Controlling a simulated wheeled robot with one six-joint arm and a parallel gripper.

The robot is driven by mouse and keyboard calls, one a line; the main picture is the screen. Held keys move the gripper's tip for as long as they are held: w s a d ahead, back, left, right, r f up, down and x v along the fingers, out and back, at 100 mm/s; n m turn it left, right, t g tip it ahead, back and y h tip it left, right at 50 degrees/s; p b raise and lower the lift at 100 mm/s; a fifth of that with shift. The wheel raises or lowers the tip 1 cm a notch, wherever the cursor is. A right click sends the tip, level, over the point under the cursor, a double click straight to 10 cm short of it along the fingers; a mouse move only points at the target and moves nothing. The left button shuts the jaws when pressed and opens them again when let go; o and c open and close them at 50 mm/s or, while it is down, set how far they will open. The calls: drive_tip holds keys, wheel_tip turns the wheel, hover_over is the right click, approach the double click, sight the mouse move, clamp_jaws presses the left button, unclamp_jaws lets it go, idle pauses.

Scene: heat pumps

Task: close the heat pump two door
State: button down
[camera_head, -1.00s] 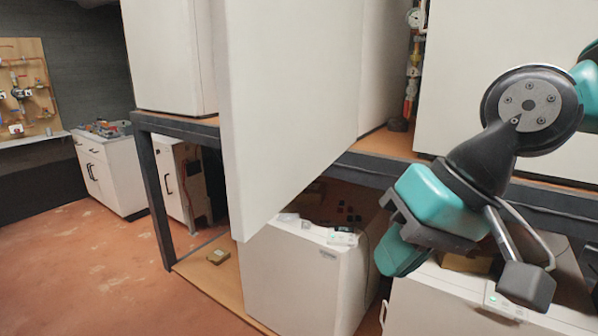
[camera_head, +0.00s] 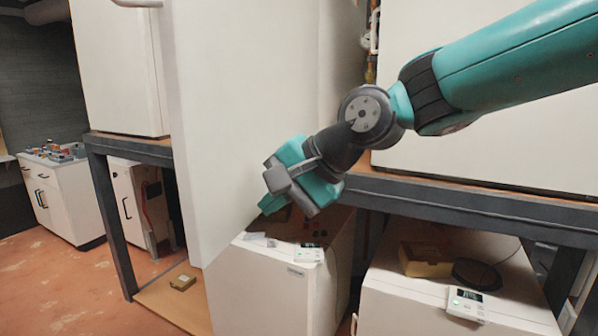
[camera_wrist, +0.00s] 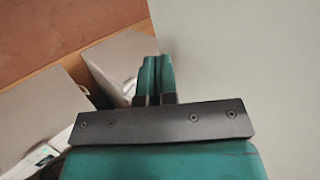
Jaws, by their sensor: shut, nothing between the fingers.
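A tall white door (camera_head: 235,110) stands open on an upper heat pump cabinet, jutting out toward me. No number on it can be read. My gripper (camera_head: 272,204) is in front of the door's lower right part in the head view, fingers pointing down and left. In the wrist view the two teal fingers (camera_wrist: 153,75) are together and empty. The pale door face (camera_wrist: 240,65) fills the right side there, close beside the fingers. I cannot tell whether they touch it. The door hides much of the cabinet behind it.
A dark metal frame shelf (camera_head: 470,207) carries the upper units. Lower white units (camera_head: 265,300) with small controllers stand below the door and gripper. Another closed white cabinet (camera_head: 118,70) is at left. Open reddish floor (camera_head: 50,290) lies at lower left.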

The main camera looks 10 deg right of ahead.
sight(236, 206)
drive_tip(key=shift+w+a+r+p, duration=0.1)
drive_tip(key=shift+w+a+p, duration=0.2)
drive_tip(key=shift+a, duration=0.35)
drive_tip(key=shift+w+a+r+p, duration=0.1)
drive_tip(key=shift+w+a+p, duration=0.2)
drive_tip(key=shift+a, duration=0.3)
drive_tip(key=shift+w+a+f, duration=0.2)
drive_tip(key=shift+w+a, duration=0.15)
drive_tip(key=shift+a, duration=0.15)
drive_tip(key=shift+a, duration=0.1)
